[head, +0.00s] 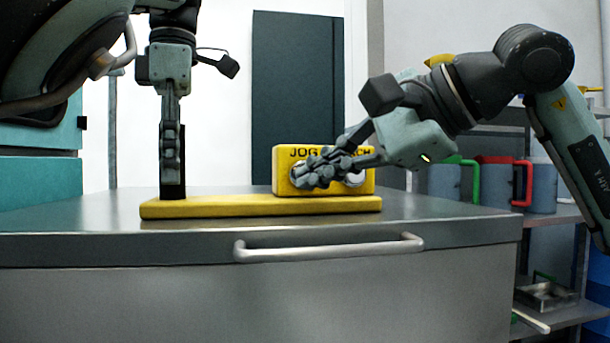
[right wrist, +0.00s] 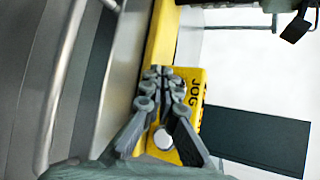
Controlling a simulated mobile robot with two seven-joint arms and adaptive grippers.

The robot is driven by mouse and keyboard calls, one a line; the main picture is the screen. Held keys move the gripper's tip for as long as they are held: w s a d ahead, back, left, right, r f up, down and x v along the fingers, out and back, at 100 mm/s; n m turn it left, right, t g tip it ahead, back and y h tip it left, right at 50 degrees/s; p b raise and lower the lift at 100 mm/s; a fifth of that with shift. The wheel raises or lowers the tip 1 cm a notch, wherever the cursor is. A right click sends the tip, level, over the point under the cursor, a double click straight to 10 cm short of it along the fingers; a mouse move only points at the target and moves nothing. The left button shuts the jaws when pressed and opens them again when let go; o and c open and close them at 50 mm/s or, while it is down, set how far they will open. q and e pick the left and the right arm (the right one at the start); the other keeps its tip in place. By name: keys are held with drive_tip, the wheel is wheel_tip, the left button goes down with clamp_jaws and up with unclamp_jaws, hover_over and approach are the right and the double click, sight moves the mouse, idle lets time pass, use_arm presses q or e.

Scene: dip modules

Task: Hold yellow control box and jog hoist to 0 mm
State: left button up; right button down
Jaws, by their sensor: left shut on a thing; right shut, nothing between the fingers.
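The yellow control box (head: 283,182) stands on the right part of a yellow base plate (head: 262,208) on the counter. Its front bears black lettering starting "JOG", partly hidden by my right gripper. My left gripper (head: 172,182) points down and is shut on a dark upright post (head: 172,192) at the plate's left end. My right gripper (head: 302,176) is shut and empty, its fingertips at the left part of the box front. In the right wrist view the box (right wrist: 193,92) shows behind the fingers, with a round pale button (right wrist: 163,139) between them. No hoist reading is visible.
The metal counter (head: 450,228) has a long handle (head: 330,247) along its front. Free counter top lies left and right of the plate. Shelves at the right hold several jugs, with green and red handles (head: 522,180). A dark panel (head: 295,85) is behind.

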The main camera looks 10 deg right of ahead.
drive_tip(key=s, duration=0.4)
drive_tip(key=shift+s, duration=0.3)
idle(1.0)
use_arm(q)
drive_tip(key=o, duration=1.2)
drive_tip(key=shift+c, duration=0.2)
wheel_tip(320, 180, up, 9)
drive_tip(key=p, duration=0.9)
drive_tip(key=shift+r, duration=0.1)
use_arm(e)
wheel_tip(320, 180, up, 9)
